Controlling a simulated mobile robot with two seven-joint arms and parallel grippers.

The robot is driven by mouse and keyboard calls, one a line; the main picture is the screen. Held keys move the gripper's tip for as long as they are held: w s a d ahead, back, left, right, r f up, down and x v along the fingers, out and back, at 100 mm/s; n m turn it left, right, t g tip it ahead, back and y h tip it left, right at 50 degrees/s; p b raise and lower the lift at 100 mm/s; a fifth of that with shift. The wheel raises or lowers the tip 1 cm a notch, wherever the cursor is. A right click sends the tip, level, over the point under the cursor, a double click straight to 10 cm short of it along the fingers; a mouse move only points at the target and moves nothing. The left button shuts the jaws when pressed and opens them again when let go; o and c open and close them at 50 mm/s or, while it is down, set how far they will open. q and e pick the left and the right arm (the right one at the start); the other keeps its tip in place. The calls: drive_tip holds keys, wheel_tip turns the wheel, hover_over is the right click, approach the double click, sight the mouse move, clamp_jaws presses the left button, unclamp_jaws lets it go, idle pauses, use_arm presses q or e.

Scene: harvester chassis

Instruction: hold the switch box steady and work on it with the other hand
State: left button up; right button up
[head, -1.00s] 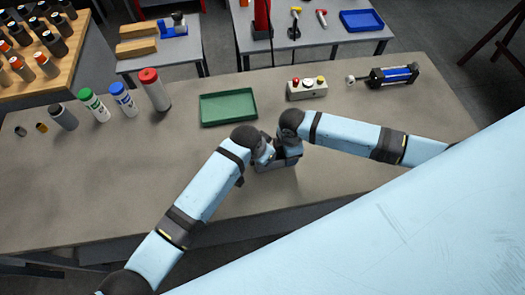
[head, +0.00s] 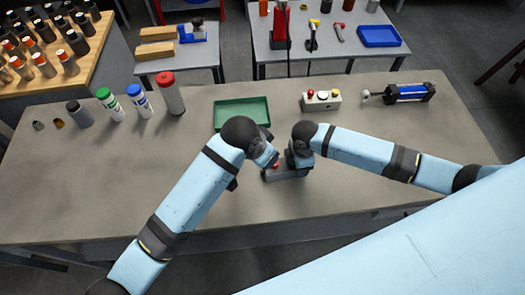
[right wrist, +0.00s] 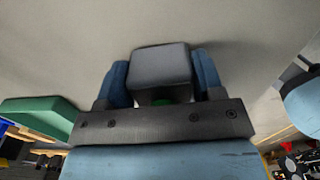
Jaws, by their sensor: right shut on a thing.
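My right gripper (head: 300,160) is shut on the box from above.
A green tray (head: 242,126) lies behind my left wrist. A control box with coloured buttons (head: 322,101) and a blue-black cylinder (head: 405,93) stand at the back right. Several bottles, including a red-capped one (head: 171,95), stand at the back left. The bench's front left is clear.

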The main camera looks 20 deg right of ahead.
idle(0.3)
drive_tip(key=o, duration=1.4)
drive_tip(key=shift+c, duration=0.2)
